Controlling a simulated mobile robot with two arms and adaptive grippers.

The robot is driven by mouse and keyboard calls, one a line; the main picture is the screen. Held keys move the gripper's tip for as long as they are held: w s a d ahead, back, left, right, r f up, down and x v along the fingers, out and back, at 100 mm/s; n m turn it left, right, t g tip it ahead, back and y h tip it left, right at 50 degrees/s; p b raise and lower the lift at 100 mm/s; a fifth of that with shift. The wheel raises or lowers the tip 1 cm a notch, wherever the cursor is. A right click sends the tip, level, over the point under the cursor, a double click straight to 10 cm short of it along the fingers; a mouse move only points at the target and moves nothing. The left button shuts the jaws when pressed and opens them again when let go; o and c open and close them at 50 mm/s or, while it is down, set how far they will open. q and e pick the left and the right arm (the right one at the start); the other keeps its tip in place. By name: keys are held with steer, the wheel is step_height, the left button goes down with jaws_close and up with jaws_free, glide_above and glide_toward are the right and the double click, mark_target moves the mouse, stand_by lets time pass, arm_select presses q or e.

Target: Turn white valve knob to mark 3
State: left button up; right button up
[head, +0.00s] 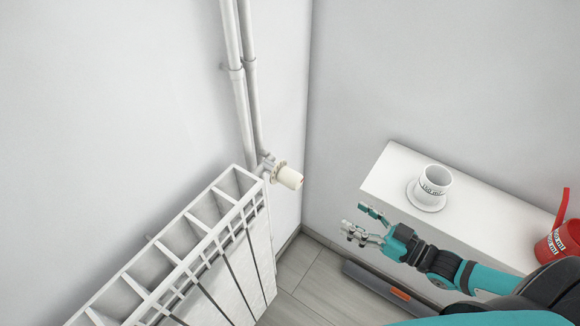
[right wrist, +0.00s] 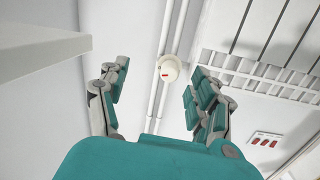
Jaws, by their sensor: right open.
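The white valve knob (head: 289,177) sticks out from the pipe fitting at the upper right end of the radiator (head: 225,262). A small reddish mark shows on its end; I cannot read any numbers. My right gripper (head: 352,220) is open and empty, to the right of the knob and apart from it. In the right wrist view, the knob (right wrist: 169,70) appears beyond and between the open fingers (right wrist: 150,88), with a red mark on its face. My left gripper is not in view.
Pipes (head: 241,85) run up the wall behind the knob. A grey bar with an orange part (head: 385,288) lies low by the wall.

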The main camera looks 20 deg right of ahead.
steer(key=y, duration=0.2)
glide_toward(300, 183)
arm_select(q)
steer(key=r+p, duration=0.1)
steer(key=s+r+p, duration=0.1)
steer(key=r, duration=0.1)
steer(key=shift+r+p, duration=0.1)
steer(key=shift+p, duration=0.3)
arm_select(e)
steer(key=x, duration=1.2)
steer(key=shift+w+a, duration=0.25)
steer(key=shift+a, duration=0.05)
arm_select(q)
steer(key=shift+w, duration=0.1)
arm_select(e)
steer(key=c, duration=1.2)
